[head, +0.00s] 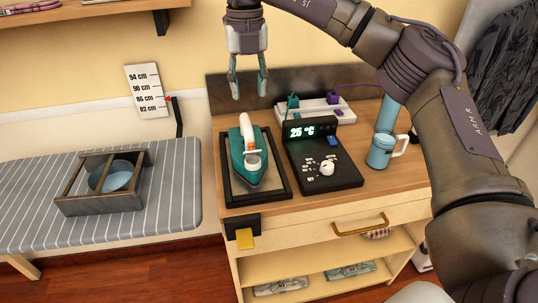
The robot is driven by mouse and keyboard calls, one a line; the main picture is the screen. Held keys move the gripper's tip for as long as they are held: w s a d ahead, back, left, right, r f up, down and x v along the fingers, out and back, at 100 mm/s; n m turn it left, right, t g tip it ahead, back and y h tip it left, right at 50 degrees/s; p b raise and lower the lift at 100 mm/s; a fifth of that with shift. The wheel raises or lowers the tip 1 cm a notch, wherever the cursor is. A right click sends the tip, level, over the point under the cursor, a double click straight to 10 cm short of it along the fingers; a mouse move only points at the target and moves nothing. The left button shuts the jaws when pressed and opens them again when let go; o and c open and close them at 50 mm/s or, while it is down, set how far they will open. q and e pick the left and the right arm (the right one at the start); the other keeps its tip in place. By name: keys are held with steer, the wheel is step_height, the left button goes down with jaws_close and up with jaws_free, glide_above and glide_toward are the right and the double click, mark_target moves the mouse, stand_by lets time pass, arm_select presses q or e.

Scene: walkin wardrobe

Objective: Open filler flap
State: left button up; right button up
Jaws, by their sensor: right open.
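A teal iron (244,170) with a white handle lies on a dark-framed rest on the wooden cabinet top. A small pale round part, which may be the filler flap (254,162), sits on top of its front half; I cannot tell whether it is open or shut. My right gripper (248,91) is open and empty, pointing down above and behind the iron, apart from it. My left gripper is not in view.
A black control unit (325,168) with a "25 °C" display and white knob stands right of the iron. A blue mug (381,151) is further right. A power strip (319,109) with plugs lies behind. A striped ironing board (50,222) with a grey box (84,204) is at left.

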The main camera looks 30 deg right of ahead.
glide_above(251, 143)
steer(key=f, duration=0.5)
steer(key=shift+w+d+f, duration=0.15)
steer(key=shift+w+f, duration=0.05)
steer(key=shift+f, duration=0.05)
step_height(251, 143, down, 8)
steer(key=shift+f+p, duration=0.1)
steer(key=shift+p, duration=0.55)
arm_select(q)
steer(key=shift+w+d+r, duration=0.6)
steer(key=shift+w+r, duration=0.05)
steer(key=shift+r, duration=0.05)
arm_select(e)
jaws_close()
